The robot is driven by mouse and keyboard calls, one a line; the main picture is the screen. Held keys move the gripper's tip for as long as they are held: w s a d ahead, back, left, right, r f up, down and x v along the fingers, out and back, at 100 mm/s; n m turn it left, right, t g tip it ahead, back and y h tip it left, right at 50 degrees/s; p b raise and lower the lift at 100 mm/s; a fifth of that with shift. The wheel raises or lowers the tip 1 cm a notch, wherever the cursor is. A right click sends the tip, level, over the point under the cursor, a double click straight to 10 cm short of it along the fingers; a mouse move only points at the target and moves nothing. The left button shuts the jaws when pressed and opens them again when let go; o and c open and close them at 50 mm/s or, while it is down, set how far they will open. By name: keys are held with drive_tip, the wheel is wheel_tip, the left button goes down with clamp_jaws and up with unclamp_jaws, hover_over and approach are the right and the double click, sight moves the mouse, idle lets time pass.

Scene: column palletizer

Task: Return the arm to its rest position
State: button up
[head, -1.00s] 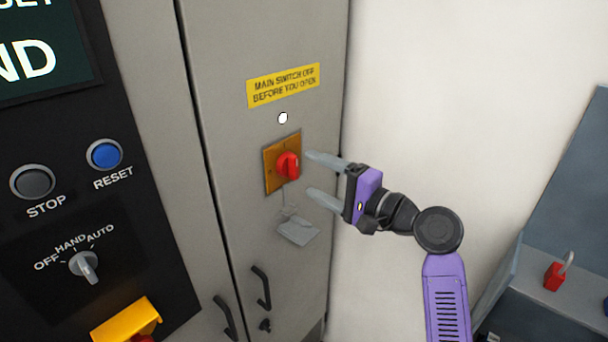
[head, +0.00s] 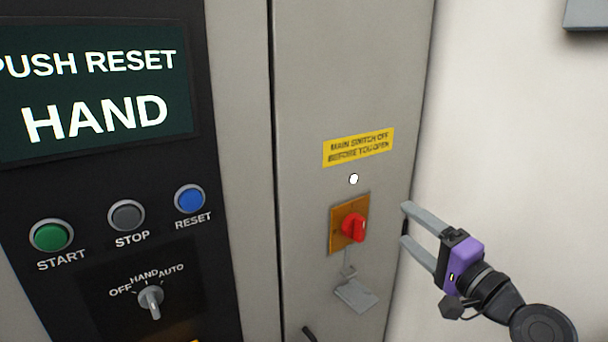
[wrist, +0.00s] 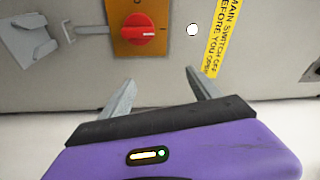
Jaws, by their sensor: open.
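My gripper (head: 408,228) is open and empty at the right of the head view. Its two grey fingers point left toward the cabinet and stand apart from the red main switch (head: 354,227). The switch sits on an orange-brown plate (head: 337,238) on the grey cabinet door. In the wrist view, my gripper's fingers (wrist: 162,95) are spread with nothing between them, and the red switch (wrist: 143,34) shows beyond them. My purple gripper body and dark wrist joint show at the lower right of the head view.
A grey flap (head: 355,294) hangs below the switch. A white lamp (head: 353,179) and yellow label (head: 358,147) are above it. The black panel at left has a screen (head: 100,95) reading HAND, buttons and a selector (head: 151,299). Bare pale wall (head: 510,130) lies at right.

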drive_tip(key=s+d+f+n+t+h+b, duration=0.2)
drive_tip(key=s+d+f+n+h, duration=0.15)
drive_tip(key=s+f+h, duration=0.9)
drive_tip(key=s+a+f+n+g+y, duration=0.1)
drive_tip(key=s+f, duration=0.3)
drive_tip(key=s, duration=0.8)
drive_tip(key=s+a+f+n+g+y+b, duration=0.1)
drive_tip(key=s+a+f+n+g+y, duration=0.1)
drive_tip(key=s, duration=1)
drive_tip(key=s+a+f+n+g+y+b, duration=0.1)
drive_tip(key=s+f, duration=0.5)
drive_tip(key=s, duration=0.6)
drive_tip(key=a+n+y, duration=0.1)
drive_tip(key=a+n, duration=0.1)
drive_tip(key=n, duration=0.1)
drive_tip(key=shift+a+f+g, duration=0.15)
drive_tip(key=shift+f+g, duration=0.15)
